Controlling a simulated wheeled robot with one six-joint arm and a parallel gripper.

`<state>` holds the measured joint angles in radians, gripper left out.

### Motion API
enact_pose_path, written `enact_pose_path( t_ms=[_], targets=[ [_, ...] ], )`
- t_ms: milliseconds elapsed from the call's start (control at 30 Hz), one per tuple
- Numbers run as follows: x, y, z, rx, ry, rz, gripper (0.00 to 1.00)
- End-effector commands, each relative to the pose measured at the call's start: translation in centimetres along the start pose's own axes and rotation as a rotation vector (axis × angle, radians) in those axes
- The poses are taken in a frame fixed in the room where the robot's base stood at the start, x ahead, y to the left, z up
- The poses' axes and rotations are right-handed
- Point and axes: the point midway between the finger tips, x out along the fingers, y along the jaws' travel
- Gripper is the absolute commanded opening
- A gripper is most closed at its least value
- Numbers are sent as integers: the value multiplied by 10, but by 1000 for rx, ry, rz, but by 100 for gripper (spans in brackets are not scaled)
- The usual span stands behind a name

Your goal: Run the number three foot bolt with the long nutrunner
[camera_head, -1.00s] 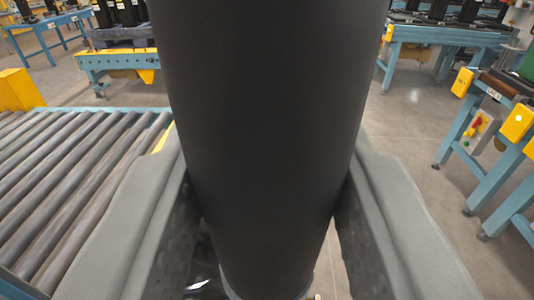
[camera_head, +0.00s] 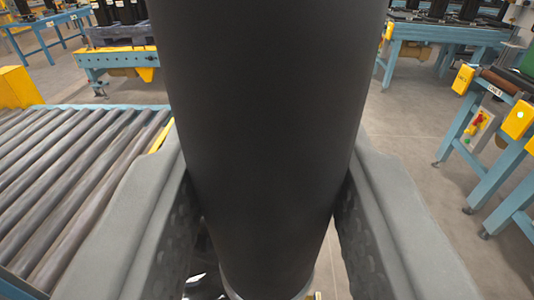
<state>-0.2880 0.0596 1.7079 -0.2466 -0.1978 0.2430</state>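A thick dark cylinder, which looks like the body of the long nutrunner (camera_head: 265,130), fills the middle of the view from the top edge nearly to the bottom. My gripper (camera_head: 265,215) has its two grey fingers pressed against the left and right sides of it. A pale ring shows at the cylinder's lower end. The number three foot bolt and the compressor are not visible; the cylinder and fingers hide most of what lies below. Only small bright and dark bits show beside the lower end.
A roller conveyor (camera_head: 70,190) lies close on the left, with a yellow block (camera_head: 18,88) at its far corner. Blue-framed stations (camera_head: 440,38) stand at the back. A blue stand with a button box (camera_head: 478,130) is at the right. Grey floor (camera_head: 410,150) is open between.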

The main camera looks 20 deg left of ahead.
Motion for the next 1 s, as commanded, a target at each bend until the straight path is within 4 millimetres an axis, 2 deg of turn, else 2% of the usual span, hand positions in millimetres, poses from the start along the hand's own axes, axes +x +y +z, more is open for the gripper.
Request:
enact_pose_path(
  t_ms=[1000],
  targets=[
    [0,0,9,1,2,0,0]
  ],
)
